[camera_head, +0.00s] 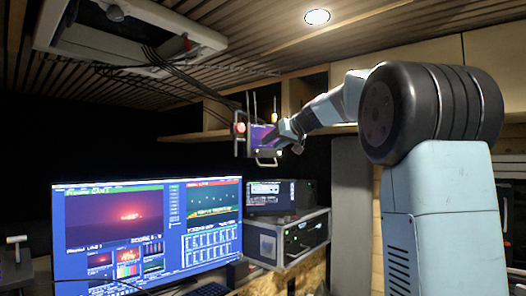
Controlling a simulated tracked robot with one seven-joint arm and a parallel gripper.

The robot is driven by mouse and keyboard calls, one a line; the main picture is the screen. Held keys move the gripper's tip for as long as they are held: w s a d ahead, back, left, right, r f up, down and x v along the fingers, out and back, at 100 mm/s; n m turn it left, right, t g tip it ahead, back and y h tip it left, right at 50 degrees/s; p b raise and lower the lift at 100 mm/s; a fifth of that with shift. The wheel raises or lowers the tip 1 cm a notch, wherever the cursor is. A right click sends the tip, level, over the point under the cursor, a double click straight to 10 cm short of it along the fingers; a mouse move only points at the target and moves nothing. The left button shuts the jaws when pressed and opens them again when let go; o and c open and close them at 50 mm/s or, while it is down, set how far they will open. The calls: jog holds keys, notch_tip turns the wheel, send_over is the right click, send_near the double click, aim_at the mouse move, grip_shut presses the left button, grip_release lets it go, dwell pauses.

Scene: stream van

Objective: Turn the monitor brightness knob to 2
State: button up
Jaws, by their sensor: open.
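A small monitor with a purple-blue screen (262,136) hangs below the ceiling near the picture's centre, with pale metal bars around it. A round red part (240,128) shows at its left side; I cannot tell whether it is the brightness knob. No knob marking or number can be read. My arm reaches in from the right, and my gripper (287,134) is at its far end, close to the right side of the small monitor. It is open and seen small, partly merging with the monitor. I cannot tell whether it touches anything.
A large lit screen (148,232) stands at lower left. A silver-edged equipment case (288,240) with a black device (281,196) on top stands right of it. Black cables (190,79) run from a ceiling unit (128,36) towards the small monitor. Wooden cabinets (425,60) line the back wall.

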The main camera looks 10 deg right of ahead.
aim_at(259, 151)
jog(key=x, duration=0.7)
grip_shut()
jog(key=shift+d, duration=0.15)
